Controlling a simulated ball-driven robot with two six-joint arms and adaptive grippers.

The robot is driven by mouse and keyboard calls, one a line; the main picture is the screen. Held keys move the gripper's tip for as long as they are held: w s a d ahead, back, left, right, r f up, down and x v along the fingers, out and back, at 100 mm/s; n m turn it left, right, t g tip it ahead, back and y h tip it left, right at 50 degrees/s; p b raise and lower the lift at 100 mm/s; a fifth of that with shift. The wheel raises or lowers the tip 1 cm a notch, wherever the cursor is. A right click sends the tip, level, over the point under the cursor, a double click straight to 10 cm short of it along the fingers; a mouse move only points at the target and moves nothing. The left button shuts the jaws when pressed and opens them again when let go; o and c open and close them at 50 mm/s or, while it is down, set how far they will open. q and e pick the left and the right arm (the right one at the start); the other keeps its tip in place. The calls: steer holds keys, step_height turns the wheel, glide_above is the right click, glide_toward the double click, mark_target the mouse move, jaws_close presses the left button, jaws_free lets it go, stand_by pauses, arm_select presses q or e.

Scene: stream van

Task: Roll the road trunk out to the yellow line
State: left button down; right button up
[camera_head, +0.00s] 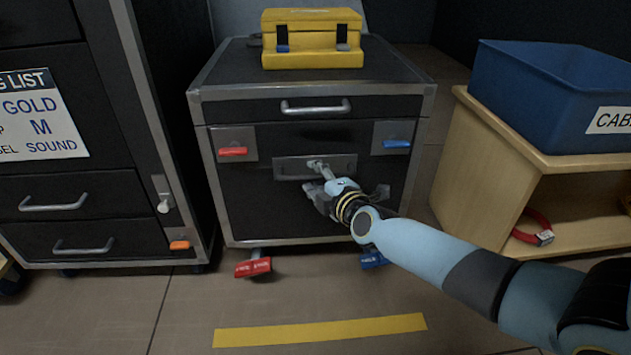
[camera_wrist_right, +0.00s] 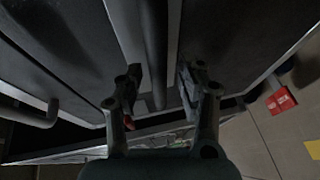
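The road trunk (camera_head: 270,205) is a black, metal-edged case standing behind the yellow line (camera_head: 320,330) on the floor, with bare floor between. Its front has a drawer handle (camera_head: 315,107), a pale recessed plate (camera_head: 290,168), a red latch (camera_head: 232,151) and a blue latch (camera_head: 396,144). A red pedal (camera_head: 253,267) and a blue pedal (camera_head: 373,260) stick out at its foot. My right gripper (camera_head: 322,186) is at the trunk's front by the plate. In the wrist view its fingers (camera_wrist_right: 163,85) stand apart, with a dark bar (camera_wrist_right: 155,45) beyond the gap; contact is unclear. My left gripper is out of view.
A yellow case (camera_head: 312,38) sits on the trunk. A black cabinet (camera_head: 75,195) with drawers stands close on the left. A wooden shelf (camera_head: 475,180) on the right bears a blue bin (camera_head: 520,100) and holds a red ring-shaped item (camera_head: 530,225). The floor in front is clear.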

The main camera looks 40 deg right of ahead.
steer(key=shift+w, duration=0.15)
jaws_close()
stand_by(0.5)
